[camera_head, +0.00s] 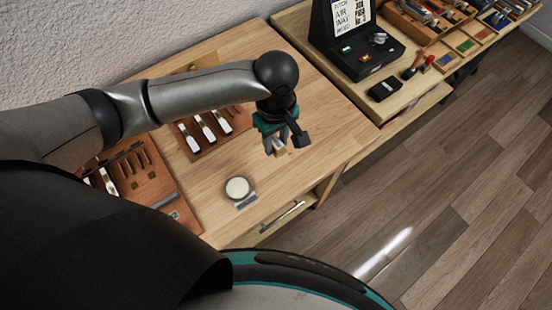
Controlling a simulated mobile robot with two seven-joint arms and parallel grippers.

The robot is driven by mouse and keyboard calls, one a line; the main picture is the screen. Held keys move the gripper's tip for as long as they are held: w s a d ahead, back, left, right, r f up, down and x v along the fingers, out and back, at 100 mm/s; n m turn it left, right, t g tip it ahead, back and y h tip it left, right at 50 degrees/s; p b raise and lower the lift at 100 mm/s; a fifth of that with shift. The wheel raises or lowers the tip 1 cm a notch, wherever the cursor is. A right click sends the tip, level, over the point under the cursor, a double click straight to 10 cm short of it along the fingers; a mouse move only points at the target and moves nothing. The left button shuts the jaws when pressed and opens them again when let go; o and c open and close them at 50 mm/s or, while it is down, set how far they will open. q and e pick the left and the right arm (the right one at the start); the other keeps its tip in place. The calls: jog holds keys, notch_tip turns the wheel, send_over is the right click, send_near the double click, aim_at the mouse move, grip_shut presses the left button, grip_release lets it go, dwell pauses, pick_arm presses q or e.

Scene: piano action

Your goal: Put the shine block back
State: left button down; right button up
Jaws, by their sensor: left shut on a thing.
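My left gripper (276,146) points down over the right part of the wooden worktop (330,118). It is shut on a small pale block (281,150), most likely the shine block, which is mostly hidden by the fingers. I cannot tell whether the block touches the worktop. A round cream-coloured pad in a dark rim (238,187) lies on the worktop, nearer to me and left of the gripper, with a small grey plate (246,201) at its front. My right gripper is not in view.
Brown wooden racks with white-topped parts (213,128) stand left of the gripper, partly behind my left arm. A second bench at the right carries a black display stand (363,62), a small black box (385,89) and stamps. The worktop right of the gripper is clear.

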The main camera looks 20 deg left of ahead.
aim_at(276, 167)
pick_arm(q)
notch_tip(276, 167, down, 10)
jog(key=shift+f, duration=0.1)
dwell(0.4)
jog(key=shift+b, duration=0.3)
jog(key=shift+f, duration=0.15)
jog(key=c, duration=0.5)
grip_release()
notch_tip(276, 167, up, 12)
jog(key=shift+r, duration=0.2)
